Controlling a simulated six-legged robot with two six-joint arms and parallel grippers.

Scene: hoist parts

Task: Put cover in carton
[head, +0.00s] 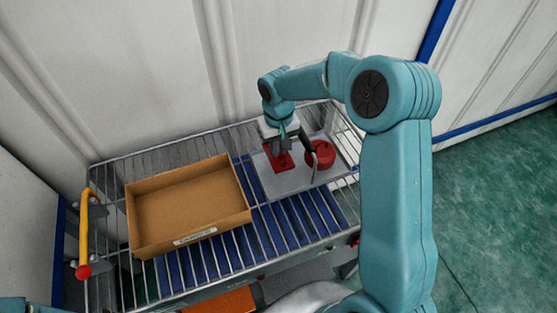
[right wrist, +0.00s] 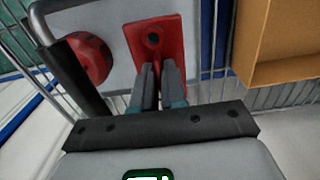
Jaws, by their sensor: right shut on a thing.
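My left gripper is out of view; only a bit of my arm shows at bottom left.
A round red part (head: 321,154) is on the tray, right of the gripper, and a dark bar (right wrist: 77,72) stands close beside the fingers. The wire shelf (head: 262,226) has a yellow handle (head: 86,228) at left. White walls are behind and at left.

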